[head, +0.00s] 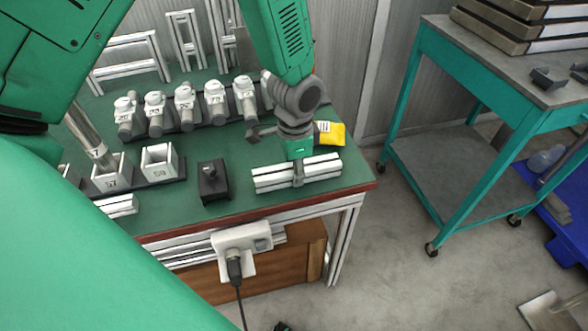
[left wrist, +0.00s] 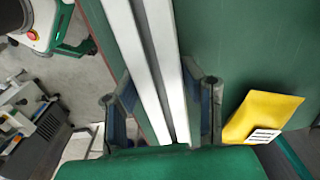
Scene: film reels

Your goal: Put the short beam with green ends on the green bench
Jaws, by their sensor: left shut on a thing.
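My left gripper (head: 297,168) reaches down over the right part of the green-topped bench (head: 232,155). It is shut across the middle of a short pale metal beam (head: 325,172) with grooved sides. In the left wrist view the beam (left wrist: 149,60) runs between the two dark fingers (left wrist: 165,103). I see no green on the beam's visible parts in either view. It is low over the bench near its front right edge; I cannot tell whether it touches the top. My right gripper is not in view.
A yellow packet (head: 331,134) lies just behind the beam. A black block (head: 212,181) stands to its left, with white square holders (head: 161,163) and a row of metal fittings (head: 185,106) beyond. A teal-framed cart (head: 414,83) with a grey top stands right, across a floor gap.

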